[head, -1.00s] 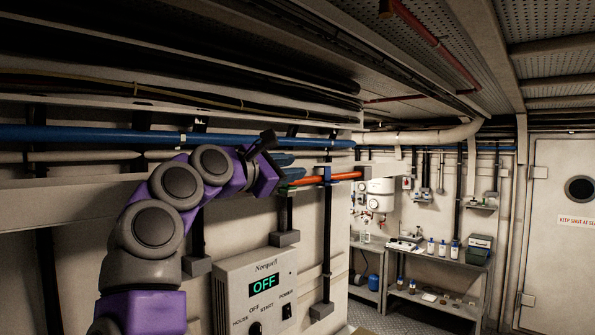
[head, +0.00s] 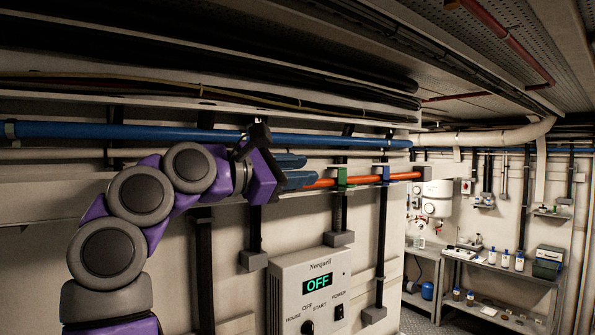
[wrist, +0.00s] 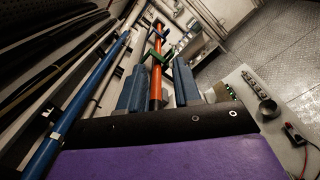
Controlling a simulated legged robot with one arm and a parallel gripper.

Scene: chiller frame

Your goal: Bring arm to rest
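My gripper (head: 312,170) is at the middle of the head view, in front of the wall pipes. Its two blue fingers are apart and point right, along an orange bar (head: 360,180). In the wrist view the fingers of my gripper (wrist: 158,88) stand either side of the orange bar (wrist: 156,80), with gaps showing. A green clamp (head: 342,178) and a blue clamp (head: 385,173) sit on the bar beyond the fingertips. My arm is bent, rising from the lower left.
A control box (head: 310,290) reading OFF is on the wall below the bar. A long blue pipe (head: 370,142) runs above and behind my gripper. A bench (head: 500,275) with bottles stands at the far right. Open floor shows right in the wrist view.

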